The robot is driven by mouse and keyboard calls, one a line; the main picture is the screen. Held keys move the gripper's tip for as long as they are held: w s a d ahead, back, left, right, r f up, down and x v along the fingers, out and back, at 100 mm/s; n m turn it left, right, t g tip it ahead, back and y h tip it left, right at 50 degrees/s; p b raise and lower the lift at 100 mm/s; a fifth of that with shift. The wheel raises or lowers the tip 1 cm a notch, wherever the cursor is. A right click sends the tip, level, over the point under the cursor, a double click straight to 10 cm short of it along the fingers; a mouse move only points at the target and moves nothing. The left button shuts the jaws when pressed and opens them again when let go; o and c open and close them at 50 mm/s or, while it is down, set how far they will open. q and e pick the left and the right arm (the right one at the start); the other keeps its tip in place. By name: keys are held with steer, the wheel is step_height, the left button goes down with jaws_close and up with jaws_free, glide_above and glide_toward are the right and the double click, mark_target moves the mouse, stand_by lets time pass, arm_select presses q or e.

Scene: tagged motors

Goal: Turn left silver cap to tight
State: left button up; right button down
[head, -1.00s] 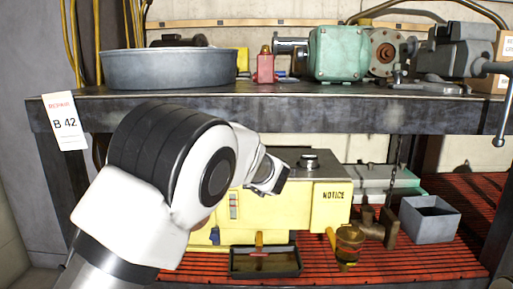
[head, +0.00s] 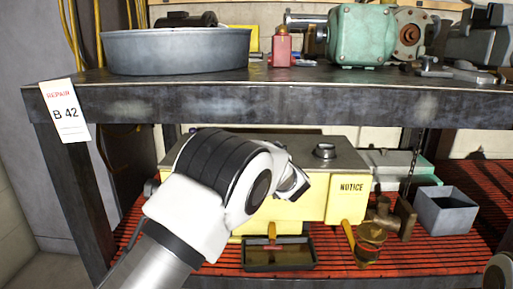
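A yellow machine box with a grey top and a NOTICE label (head: 352,187) stands on the lower shelf. One round silver cap (head: 325,151) shows on its top, towards the right. No second silver cap shows; my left arm covers the left part of the box and its top. My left arm comes in from the lower left, and its wrist end, at my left gripper (head: 297,186), is in front of the box, below and left of the visible cap. The fingers cannot be made out, nor whether they touch anything. My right gripper is not seen.
A thick upper shelf (head: 280,105) with a grey basin (head: 175,51) and a green motor (head: 362,36) is close above the box. A black tray (head: 278,254), a brass fitting (head: 371,236) and an open grey bin (head: 445,210) stand on the red slatted shelf.

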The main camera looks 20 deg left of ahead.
arm_select(q)
steer(key=shift+w, duration=0.15)
steer(key=shift+r, duration=0.2)
steer(key=c, duration=1.2)
steer(key=shift+o, duration=0.2)
